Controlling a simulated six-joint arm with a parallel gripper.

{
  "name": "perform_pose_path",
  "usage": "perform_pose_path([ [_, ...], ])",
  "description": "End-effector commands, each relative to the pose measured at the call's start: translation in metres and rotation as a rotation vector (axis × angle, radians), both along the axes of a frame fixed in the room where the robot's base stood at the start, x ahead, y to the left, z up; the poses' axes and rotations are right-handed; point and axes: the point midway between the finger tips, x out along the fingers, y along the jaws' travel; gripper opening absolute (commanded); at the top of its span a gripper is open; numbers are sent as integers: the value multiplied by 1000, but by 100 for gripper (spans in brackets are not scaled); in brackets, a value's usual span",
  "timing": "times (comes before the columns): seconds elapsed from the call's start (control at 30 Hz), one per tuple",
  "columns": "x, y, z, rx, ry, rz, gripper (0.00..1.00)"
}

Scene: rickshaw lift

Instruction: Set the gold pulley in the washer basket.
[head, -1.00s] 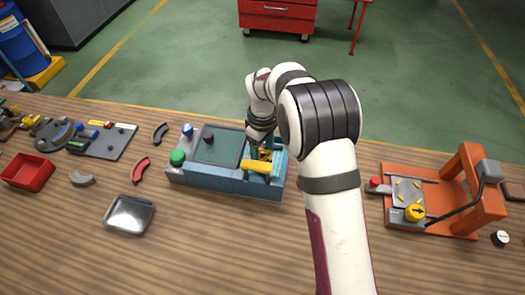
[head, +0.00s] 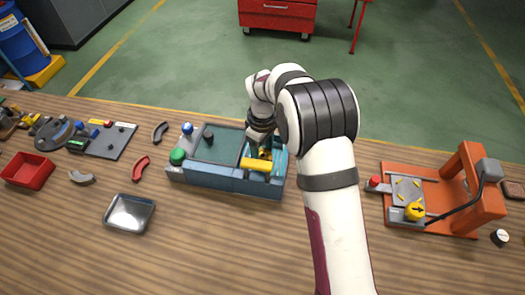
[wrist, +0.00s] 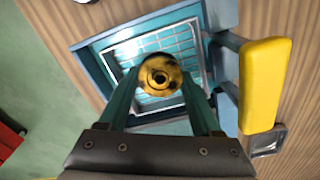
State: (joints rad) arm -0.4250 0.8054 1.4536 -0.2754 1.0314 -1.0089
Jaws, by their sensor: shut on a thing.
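The gold pulley (wrist: 160,75) is a round piece with a central hole, held between the two teal fingers of my gripper (wrist: 160,88) in the wrist view. My gripper is shut on it. The washer basket (wrist: 185,42), with a light grid floor, lies directly behind the pulley in that view. In the head view my gripper (head: 262,150) points down into the basket end of the blue washer (head: 215,178), and the pulley is mostly hidden there. I cannot tell whether the pulley touches the basket floor.
A yellow handle (wrist: 265,85) stands beside the basket, close to my fingers. The washer has a green knob (head: 177,157) and a blue knob (head: 187,128). A metal tray (head: 129,214) is at the front left. An orange press (head: 470,205) stands at the right.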

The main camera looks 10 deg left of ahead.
Motion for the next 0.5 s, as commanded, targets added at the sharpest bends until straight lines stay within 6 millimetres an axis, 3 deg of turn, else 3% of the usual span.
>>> perform_pose_path([
  [0.17,0,0,0,0,-1,0,0],
  [0.2,0,0,0,0,0,0,69],
  [0.37,0,0,0,0,0,0,98],
  [0.5,0,0,0,0,0,0,100],
])
